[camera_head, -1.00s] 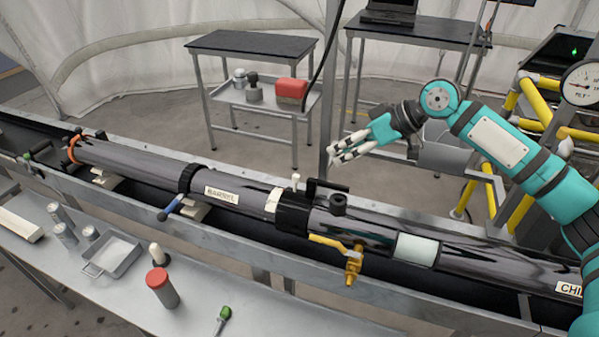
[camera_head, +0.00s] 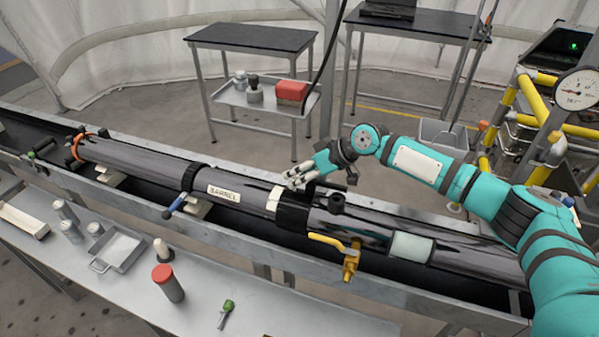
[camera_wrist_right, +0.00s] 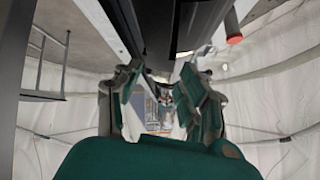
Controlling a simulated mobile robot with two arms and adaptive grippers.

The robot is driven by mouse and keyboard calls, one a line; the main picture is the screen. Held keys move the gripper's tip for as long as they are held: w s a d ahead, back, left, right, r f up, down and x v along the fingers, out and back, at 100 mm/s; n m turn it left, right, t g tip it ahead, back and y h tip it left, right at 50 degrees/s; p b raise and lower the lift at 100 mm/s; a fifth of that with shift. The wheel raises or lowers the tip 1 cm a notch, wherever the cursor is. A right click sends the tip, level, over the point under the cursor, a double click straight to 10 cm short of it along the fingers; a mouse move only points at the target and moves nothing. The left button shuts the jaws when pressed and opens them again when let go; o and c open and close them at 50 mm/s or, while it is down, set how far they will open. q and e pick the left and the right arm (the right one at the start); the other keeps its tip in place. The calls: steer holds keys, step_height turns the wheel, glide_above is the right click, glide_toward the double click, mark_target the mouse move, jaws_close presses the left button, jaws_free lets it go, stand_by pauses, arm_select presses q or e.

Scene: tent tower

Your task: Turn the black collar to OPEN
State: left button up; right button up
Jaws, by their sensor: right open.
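A black collar (camera_head: 292,214) wraps the long dark tube (camera_head: 240,190) just right of a white band (camera_head: 274,201). A second black ring (camera_head: 189,177) sits further left on the tube, left of the BARREL label. My right gripper (camera_head: 294,179) is open, with its pale fingers just above and behind the black collar. I cannot tell whether they touch it. The small white peg on top of the collar is hidden or lost among the fingers. In the right wrist view, the fingers (camera_wrist_right: 160,95) are spread apart with nothing clear between them. My left gripper is not in view.
A black block (camera_head: 337,202) and a yellow lever with a brass valve (camera_head: 350,262) are just right of the collar. The tube lies in a metal trough (camera_head: 225,250). The front bench holds a tray (camera_head: 117,250), a red-capped bottle (camera_head: 170,285) and a green-handled tool (camera_head: 226,308).

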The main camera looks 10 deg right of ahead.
jaws_close()
stand_by(0.5)
